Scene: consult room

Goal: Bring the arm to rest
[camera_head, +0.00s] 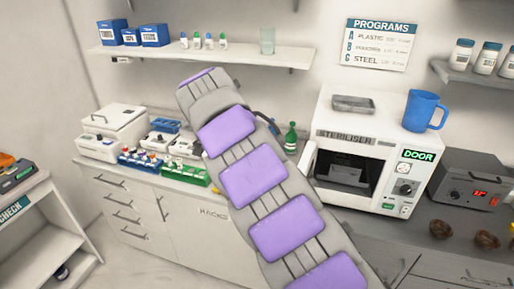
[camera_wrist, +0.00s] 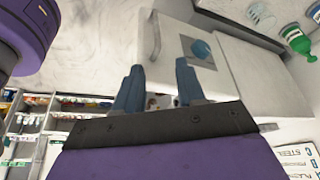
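My arm, grey with purple pads, reaches from the bottom right up to the upper left in the camera_head view, raised in front of the counter. My gripper shows in the wrist view (camera_wrist: 158,85), with its two blue-grey fingers apart and nothing seen between them. In the camera_head view I cannot make out its fingers.
The steriliser (camera_head: 395,147) stands open, its display reading DOOR. A green bottle (camera_head: 291,138) is close beside my arm. Racks (camera_head: 186,172) line the counter's left. A shelf (camera_head: 200,54) hangs above.

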